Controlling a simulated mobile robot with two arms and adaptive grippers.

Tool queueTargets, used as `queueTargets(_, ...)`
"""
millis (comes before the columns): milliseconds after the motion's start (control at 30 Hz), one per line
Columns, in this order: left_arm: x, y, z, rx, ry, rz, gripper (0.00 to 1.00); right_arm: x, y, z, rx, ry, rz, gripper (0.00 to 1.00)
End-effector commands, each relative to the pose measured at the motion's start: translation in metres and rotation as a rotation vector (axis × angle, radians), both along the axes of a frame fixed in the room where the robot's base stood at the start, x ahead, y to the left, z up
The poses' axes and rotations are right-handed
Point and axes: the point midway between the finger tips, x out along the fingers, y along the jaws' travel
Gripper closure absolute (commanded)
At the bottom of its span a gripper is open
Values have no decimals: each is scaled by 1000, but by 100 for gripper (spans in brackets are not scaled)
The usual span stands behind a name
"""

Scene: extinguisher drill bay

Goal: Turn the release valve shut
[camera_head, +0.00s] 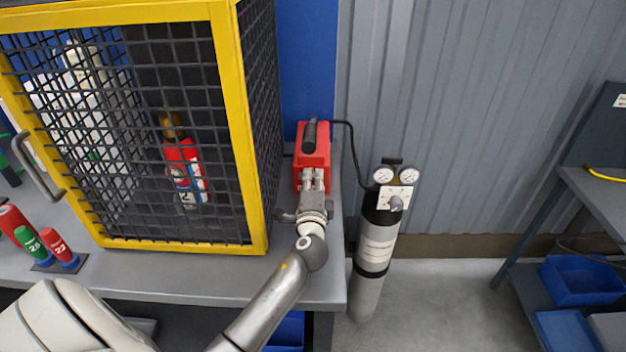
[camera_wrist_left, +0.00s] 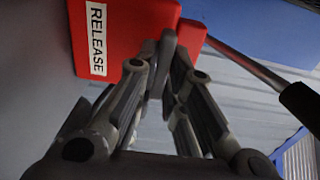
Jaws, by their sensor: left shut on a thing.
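My left gripper (camera_head: 313,180) is at the unit's near face. In the left wrist view its fingers (camera_wrist_left: 166,75) are shut on the grey release valve (camera_wrist_left: 168,46), which shows as a narrow piece between them. The fingers hide most of the valve. My right gripper is not in view.
A yellow-framed mesh cage (camera_head: 258,130) with an extinguisher (camera_head: 184,165) inside stands close left of my left gripper. A cylinder with gauges (camera_head: 376,245) stands right of the bench, joined to the unit by a black hose (camera_head: 355,150). Open floor lies further right.

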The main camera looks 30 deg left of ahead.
Motion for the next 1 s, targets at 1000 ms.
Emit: queueTargets(1000,-64,-39,-2,-3,3,0,68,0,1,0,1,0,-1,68)
